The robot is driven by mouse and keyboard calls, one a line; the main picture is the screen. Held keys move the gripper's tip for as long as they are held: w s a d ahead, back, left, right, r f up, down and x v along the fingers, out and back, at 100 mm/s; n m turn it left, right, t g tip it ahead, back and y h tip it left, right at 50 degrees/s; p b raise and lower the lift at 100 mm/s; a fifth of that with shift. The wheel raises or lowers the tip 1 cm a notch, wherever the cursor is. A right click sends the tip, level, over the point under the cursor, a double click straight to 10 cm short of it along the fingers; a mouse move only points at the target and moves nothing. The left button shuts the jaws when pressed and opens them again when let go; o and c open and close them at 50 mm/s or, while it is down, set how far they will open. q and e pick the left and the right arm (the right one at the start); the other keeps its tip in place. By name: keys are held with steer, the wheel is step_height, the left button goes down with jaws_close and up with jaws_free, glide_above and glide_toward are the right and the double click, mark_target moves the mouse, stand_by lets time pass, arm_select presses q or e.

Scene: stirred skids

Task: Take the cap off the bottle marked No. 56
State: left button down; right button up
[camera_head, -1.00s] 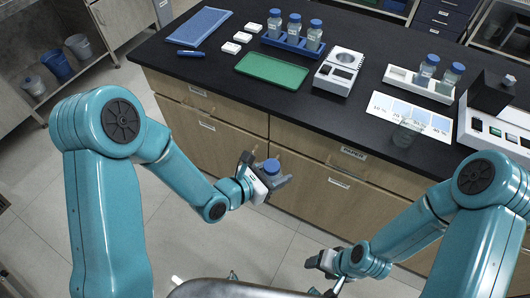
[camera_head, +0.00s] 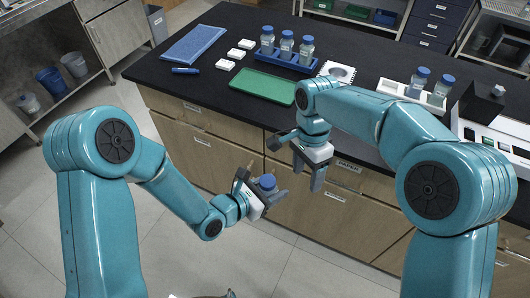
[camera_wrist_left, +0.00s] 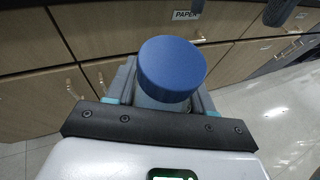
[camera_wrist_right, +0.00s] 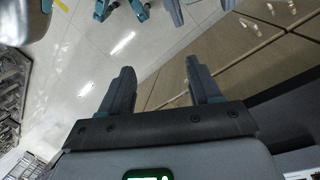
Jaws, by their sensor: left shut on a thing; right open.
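My left gripper (camera_head: 264,194) is shut on a bottle with a blue cap (camera_head: 267,181), held upright in front of the bench. In the left wrist view the blue cap (camera_wrist_left: 172,65) stands above the jaws, on the bottle; the body is mostly hidden by the gripper. No number is readable on it. My right gripper (camera_head: 299,163) is open, to the right of and above the held bottle, against the drawer fronts. In the right wrist view its two fingers (camera_wrist_right: 158,85) are apart with nothing between them.
The bench's front edge is close behind both grippers. Floor lies open at left.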

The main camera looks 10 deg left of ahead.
mark_target(264, 179)
steer(key=a+r, duration=0.2)
steer(key=a, duration=0.1)
steer(key=s+a+r+n+t, duration=0.1)
steer(key=a+r, duration=0.2)
steer(key=a+r+n+t, duration=0.1)
steer(key=a+r, duration=0.1)
steer(key=a, duration=0.1)
steer(key=shift+s+r, duration=0.15)
steer(key=shift+s, duration=0.05)
steer(key=shift+s+a+r, duration=0.1)
steer(key=shift+s+a, duration=0.1)
steer(key=shift+a, duration=0.2)
steer(key=shift+s+a+f, duration=0.1)
steer(key=shift+f, duration=0.25)
step_height(264, 179, down, 7)
steer(key=shift+f, duration=0.15)
steer(key=shift+c, duration=0.3)
steer(key=c, duration=1)
steer(key=shift+a+n+t+y, duration=0.1)
steer(key=shift+n+t+y, duration=0.2)
steer(key=shift+n, duration=1.5)
